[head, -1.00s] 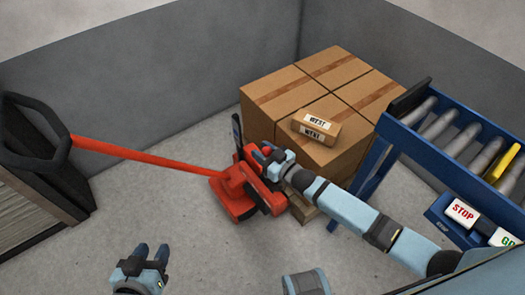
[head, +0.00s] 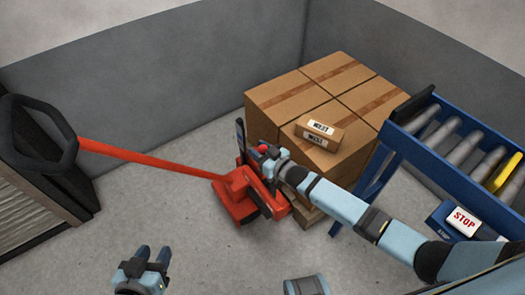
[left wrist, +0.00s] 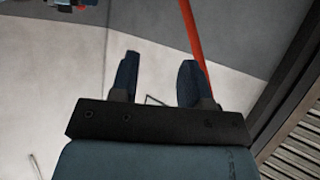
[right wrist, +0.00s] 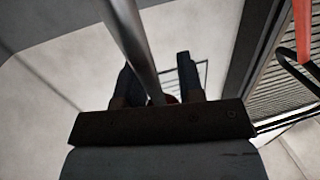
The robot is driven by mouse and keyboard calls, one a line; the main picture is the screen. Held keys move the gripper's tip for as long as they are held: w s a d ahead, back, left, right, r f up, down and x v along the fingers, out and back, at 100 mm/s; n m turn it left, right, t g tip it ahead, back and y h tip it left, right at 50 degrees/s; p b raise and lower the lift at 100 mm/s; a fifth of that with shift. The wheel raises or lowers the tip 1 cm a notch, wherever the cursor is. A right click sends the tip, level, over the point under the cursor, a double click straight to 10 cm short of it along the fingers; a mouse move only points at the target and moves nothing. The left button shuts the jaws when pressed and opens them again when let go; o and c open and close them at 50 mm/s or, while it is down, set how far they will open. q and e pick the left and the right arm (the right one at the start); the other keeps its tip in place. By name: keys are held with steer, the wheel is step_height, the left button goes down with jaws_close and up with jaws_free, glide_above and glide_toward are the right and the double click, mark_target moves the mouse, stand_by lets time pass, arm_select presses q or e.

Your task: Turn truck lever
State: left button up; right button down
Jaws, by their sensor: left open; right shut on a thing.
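The red pallet truck (head: 238,197) stands at the centre of the head view, with its long red bar running left to a black loop handle (head: 38,135). My right gripper (head: 262,151) is at the truck's upper body, shut on the lever. A bit of red shows at the fingers. In the right wrist view a grey rod (right wrist: 132,45) passes between the fingers, with a red part low between them; the grip itself is partly hidden. My left gripper (head: 153,252) is open and empty above the floor, apart from the truck; its fingers also show in the left wrist view (left wrist: 157,80).
Large cardboard boxes (head: 290,98) sit on a pallet behind the truck, with a small labelled box (head: 319,133) on top. A slatted dark unit is at left. The floor at left-centre is clear.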

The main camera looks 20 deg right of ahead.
arm_select(q)
steer(key=shift+s+a+f+g+p, duration=0.15)
steer(key=shift+a+f+g+p, duration=0.15)
steer(key=shift+p, duration=0.75)
arm_select(e)
steer(key=shift+w+a+f+g+h, duration=0.15)
steer(key=shift+w+f+g+h, duration=0.15)
steer(key=shift+f+g, duration=0.25)
steer(key=shift+w+a+f+g+h, duration=0.1)
steer(key=shift+w+f+g+h, duration=0.1)
steer(key=shift+w+f+g, duration=0.25)
arm_select(q)
steer(key=shift+r, duration=0.1)
arm_select(e)
steer(key=shift+s+f, duration=0.15)
steer(key=c, duration=1.2)
jaws_free()
steer(key=o, duration=0.4)
arm_select(q)
steer(key=shift+d, duration=0.1)
arm_select(e)
steer(key=shift+o, duration=0.2)
steer(key=shift+r, duration=0.25)
arm_select(q)
steer(key=shift+r, duration=0.1)
